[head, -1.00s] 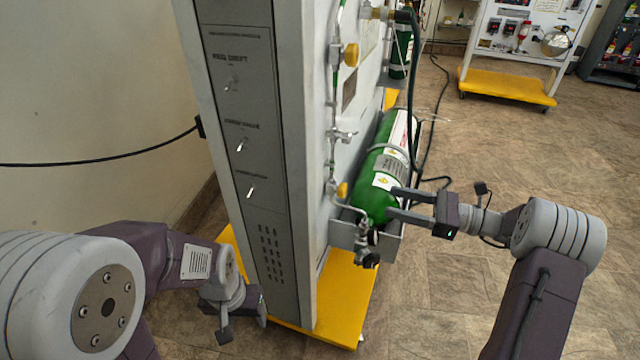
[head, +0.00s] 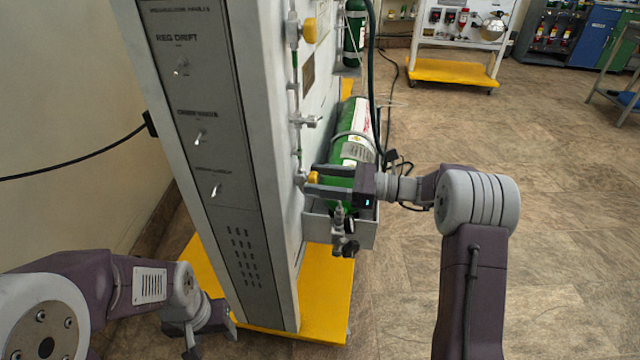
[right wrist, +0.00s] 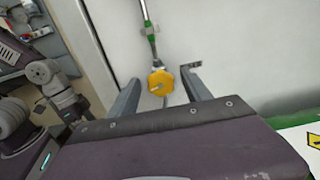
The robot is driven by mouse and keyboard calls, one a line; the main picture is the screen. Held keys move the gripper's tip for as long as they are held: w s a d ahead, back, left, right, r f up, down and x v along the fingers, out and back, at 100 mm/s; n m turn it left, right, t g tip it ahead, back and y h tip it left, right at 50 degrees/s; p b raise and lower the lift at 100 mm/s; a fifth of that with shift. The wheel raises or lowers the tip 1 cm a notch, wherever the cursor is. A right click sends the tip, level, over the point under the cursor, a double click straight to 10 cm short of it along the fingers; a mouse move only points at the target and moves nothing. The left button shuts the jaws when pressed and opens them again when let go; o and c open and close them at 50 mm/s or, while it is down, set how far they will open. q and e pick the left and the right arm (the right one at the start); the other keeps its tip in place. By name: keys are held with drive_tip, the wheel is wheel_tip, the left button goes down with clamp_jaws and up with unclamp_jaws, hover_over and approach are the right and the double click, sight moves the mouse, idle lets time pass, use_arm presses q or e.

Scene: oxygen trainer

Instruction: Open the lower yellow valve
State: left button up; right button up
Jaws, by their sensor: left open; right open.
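The lower yellow valve (head: 313,177) is a small yellow knob on the trainer's side panel, beside the green oxygen cylinder (head: 340,192). My right gripper (head: 310,181) is open, with its fingers reaching left to either side of the knob. In the right wrist view the yellow knob (right wrist: 160,82) sits between the two finger tips, below a thin pipe with a green fitting. I cannot tell whether the fingers touch it. The upper yellow valve (head: 309,31) is higher on the same panel. My left gripper (head: 212,338) is open and empty, low at the left by the trainer's base.
The grey trainer cabinet (head: 205,120) stands on a yellow base (head: 325,300). A metal tray (head: 365,233) holds the cylinder, with a black-knobbed fitting in front. A black cable runs to the left wall. The tiled floor at right is clear.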

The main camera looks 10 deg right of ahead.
clamp_jaws()
drive_tip(key=n, duration=0.3)
drive_tip(key=shift+p, duration=0.4)
drive_tip(key=shift+s+n, duration=0.15)
drive_tip(key=shift+n, duration=1.85)
